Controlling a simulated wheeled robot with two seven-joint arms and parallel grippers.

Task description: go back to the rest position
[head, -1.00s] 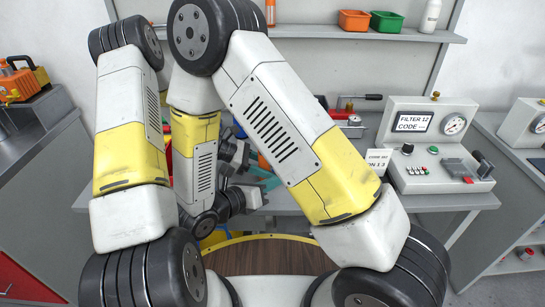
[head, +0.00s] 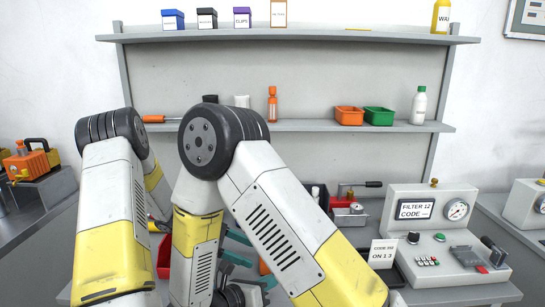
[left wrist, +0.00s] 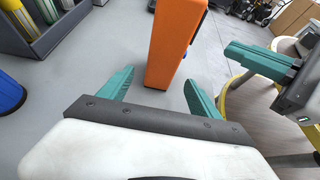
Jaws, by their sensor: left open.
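My left gripper (left wrist: 159,76) shows in the left wrist view with its two teal fingers spread wide and nothing between them. An orange upright block stands beyond the fingertips; I cannot tell its distance. In the head view teal fingers (head: 237,247) show only partly behind the arm links, near the bench. My right gripper (left wrist: 262,62) is at the right of the left wrist view, with one teal finger in sight. Its other finger is hidden, so its opening is unclear. Neither gripper shows an object held.
A test unit (head: 435,225) with a gauge stands on the bench at right, beside a code card (head: 383,253). Shelves behind hold an orange bin (head: 349,116), a green bin (head: 379,117) and bottles.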

